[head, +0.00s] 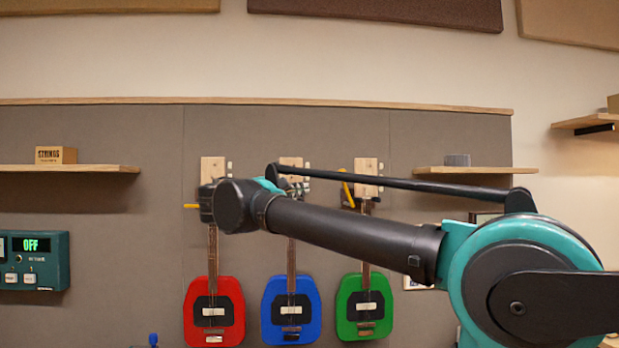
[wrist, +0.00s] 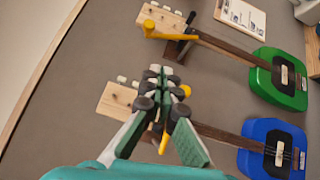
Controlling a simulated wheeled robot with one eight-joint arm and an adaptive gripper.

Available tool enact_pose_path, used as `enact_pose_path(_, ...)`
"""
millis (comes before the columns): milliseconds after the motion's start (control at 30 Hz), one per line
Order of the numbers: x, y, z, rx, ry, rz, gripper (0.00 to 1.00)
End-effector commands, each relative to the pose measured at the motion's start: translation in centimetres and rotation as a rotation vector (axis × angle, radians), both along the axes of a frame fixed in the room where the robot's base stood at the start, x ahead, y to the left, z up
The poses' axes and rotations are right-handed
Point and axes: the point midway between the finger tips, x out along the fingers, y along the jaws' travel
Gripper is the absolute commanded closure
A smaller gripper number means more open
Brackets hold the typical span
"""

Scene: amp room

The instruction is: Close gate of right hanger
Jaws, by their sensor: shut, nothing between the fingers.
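The right hanger has a pale wooden block (head: 366,178), with the green guitar (head: 362,308) hanging from it. Its yellow gate (head: 346,188) stands tilted at the block's left side. In the wrist view the same gate (wrist: 170,35) is a yellow bar with a knobbed end, beside the dark hanger arm and neck. My gripper (wrist: 160,78) is shut and empty. It is in front of the middle hanger's block (wrist: 116,98), apart from the right gate in the picture. In the head view my arm partly covers the middle hanger.
The blue guitar (head: 291,310) hangs in the middle and the red guitar (head: 213,312) at the left. The left hanger's yellow gate (head: 191,206) points left. A shelf (head: 475,170) with a small grey box is right of the hangers. A clipboard (wrist: 240,15) is on the wall.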

Motion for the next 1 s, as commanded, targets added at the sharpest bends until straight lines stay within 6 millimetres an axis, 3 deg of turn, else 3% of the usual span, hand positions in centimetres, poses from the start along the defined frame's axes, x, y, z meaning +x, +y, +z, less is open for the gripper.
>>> enact_pose_path(167,-0.4,1.0,2.0,-0.032,-0.028,0.009,1.00)
enact_pose_path(567,-0.1,0.8,2.0,-0.033,-0.028,0.010,1.00)
enact_pose_path(767,1.7,-1.1,2.4,-0.032,-0.028,0.006,1.00)
enact_pose_path(1000,5.0,-4.4,3.0,-0.033,-0.028,0.005,1.00)
